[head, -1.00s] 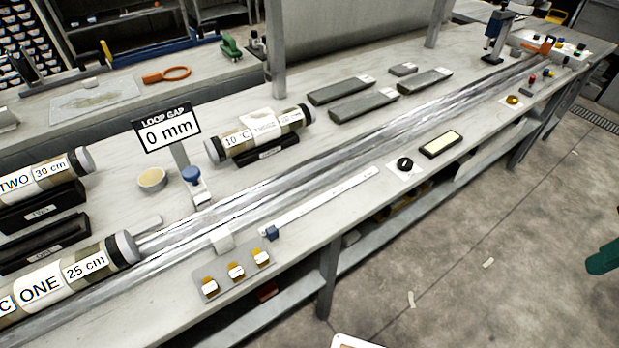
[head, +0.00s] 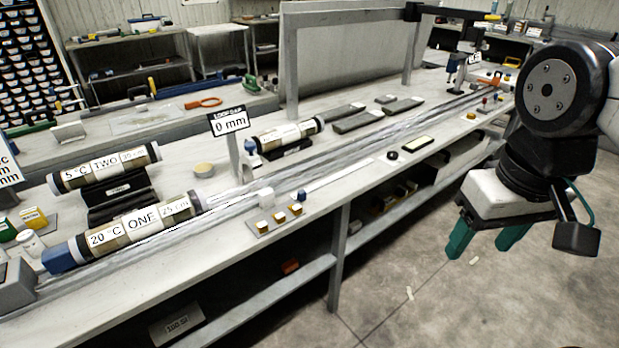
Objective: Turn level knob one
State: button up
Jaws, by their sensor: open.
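My gripper (head: 486,240) hangs at the right of the head view, its teal fingers apart and empty, pointing down over the floor in front of the bench. A small black knob (head: 392,155) sits on a light plate near the bench's front edge, left of my gripper and clear of it. Another small yellow knob (head: 471,115) sits farther along that edge. No label shows which one is level knob one.
The long bench (head: 225,262) carries clear rails along its length. A sign reading 0 mm (head: 229,122) stands by them. A plate with several amber blocks (head: 279,219) lies near the front edge.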

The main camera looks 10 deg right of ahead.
aim_at(392, 156)
jog(key=z, duration=0.7)
jog(key=i, duration=1.25)
jog(key=u, duration=0.5)
